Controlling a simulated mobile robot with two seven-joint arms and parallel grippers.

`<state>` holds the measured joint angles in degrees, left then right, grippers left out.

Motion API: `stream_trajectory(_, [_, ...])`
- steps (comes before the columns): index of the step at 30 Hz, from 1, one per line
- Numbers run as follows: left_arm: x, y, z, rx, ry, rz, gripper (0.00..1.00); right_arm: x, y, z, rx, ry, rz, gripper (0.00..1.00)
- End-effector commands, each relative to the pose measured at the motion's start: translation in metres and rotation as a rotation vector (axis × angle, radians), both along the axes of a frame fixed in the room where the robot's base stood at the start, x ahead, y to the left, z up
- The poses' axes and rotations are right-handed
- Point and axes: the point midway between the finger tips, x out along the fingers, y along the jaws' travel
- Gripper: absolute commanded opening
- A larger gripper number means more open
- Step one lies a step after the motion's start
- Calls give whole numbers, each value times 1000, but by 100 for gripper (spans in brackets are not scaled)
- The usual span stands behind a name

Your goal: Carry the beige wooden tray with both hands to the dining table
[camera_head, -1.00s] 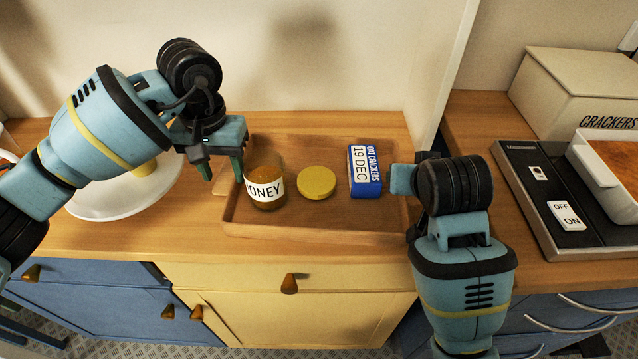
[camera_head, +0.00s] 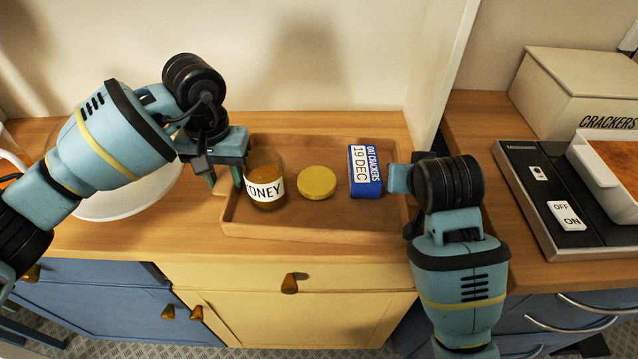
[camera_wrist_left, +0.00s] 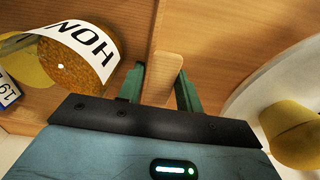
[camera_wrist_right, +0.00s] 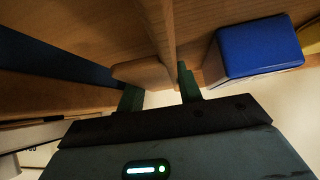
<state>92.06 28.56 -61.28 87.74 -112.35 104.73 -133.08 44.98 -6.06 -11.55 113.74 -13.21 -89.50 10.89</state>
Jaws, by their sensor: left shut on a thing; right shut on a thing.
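The beige wooden tray (camera_head: 310,234) rests on the wooden counter. It carries a honey jar (camera_head: 265,172), a round yellow lid-like piece (camera_head: 317,182) and a blue-and-white oat crackers box (camera_head: 365,172). My left gripper (camera_head: 225,182) is at the tray's left end; in the left wrist view its fingers (camera_wrist_left: 160,88) are shut on the tray's left handle. My right gripper's fingertips are hidden in the head view. In the right wrist view its fingers (camera_wrist_right: 158,92) are shut on the right handle.
A white plate or bowl (camera_head: 125,195) stands left of the tray, partly behind my left arm. A wall panel (camera_head: 440,75) rises behind the tray's right end. A crackers box (camera_head: 580,85) and a switch panel (camera_head: 520,190) are on the right. Drawers lie below the counter.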

Motion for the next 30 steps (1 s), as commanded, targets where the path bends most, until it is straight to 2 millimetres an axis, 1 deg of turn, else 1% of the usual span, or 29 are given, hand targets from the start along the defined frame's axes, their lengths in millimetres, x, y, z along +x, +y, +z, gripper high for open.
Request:
stream_trajectory(11, [1,0,4,-1,-4,0,0,0,0,4,0,-5,1,0])
stream_trajectory(16, [1,0,15,-1,-15,0,0,1,0,15,0,-16,1,0])
stream_trajectory(20, [3,0,31,-1,-31,0,0,3,0,32,0,-31,1,0])
stream_trajectory(23, [4,0,48,-1,-48,0,0,4,0,49,0,-48,1,0])
stream_trajectory(30, [6,0,94,-2,-95,0,0,6,0,95,0,-95,1,0])
